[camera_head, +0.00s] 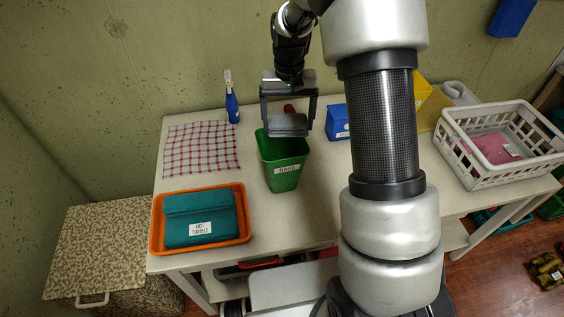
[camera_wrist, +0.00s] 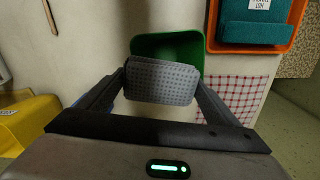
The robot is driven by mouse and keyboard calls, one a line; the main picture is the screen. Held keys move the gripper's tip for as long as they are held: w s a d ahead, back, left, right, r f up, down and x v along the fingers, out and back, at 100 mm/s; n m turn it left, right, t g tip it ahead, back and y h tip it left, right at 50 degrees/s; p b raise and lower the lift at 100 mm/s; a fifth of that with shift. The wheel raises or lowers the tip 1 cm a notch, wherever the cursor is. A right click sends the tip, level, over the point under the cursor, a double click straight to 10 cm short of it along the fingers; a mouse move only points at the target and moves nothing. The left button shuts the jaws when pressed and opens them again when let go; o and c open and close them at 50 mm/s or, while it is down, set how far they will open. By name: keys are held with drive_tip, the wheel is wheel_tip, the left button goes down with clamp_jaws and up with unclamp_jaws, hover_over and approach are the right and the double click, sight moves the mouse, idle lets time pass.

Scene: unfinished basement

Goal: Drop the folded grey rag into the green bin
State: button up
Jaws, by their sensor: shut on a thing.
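The folded grey rag (camera_head: 288,125) is held between the fingers of my gripper (camera_head: 288,118). In the wrist view the grey rag (camera_wrist: 161,82) shows a dotted surface, and my gripper (camera_wrist: 158,88) is shut on it. The green bin (camera_head: 284,168), labelled "RAGS", stands upright on the table below. The rag is above the bin's opening and hides part of it. In the wrist view the green bin (camera_wrist: 168,46) shows behind the rag. I cannot tell how far the rag is above the rim.
An orange tray (camera_head: 157,243) with a teal folded cloth (camera_head: 200,217) lies front left on the table (camera_head: 300,215). A checked cloth (camera_head: 200,148) and blue spray bottle (camera_head: 232,103) are behind it. A blue box (camera_head: 338,122) and white basket (camera_head: 478,165) are to the right.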

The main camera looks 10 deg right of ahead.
drive_tip(key=o, duration=0.9)
drive_tip(key=shift+o, duration=0.2)
wheel_tip(320, 180, up, 18)
drive_tip(key=shift+f, duration=0.25)
drive_tip(key=s+r+t, duration=0.2)
drive_tip(key=s+r, duration=0.4)
drive_tip(key=s, duration=0.6)
drive_tip(key=s+f+n+t, duration=0.1)
drive_tip(key=s+f, duration=0.1)
drive_tip(key=s, duration=0.5)
drive_tip(key=s+f+n+t, duration=0.1)
drive_tip(key=s+t, duration=0.1)
drive_tip(key=s, duration=0.6)
drive_tip(key=shift+f+t, duration=0.3)
drive_tip(key=shift+f, duration=0.1)
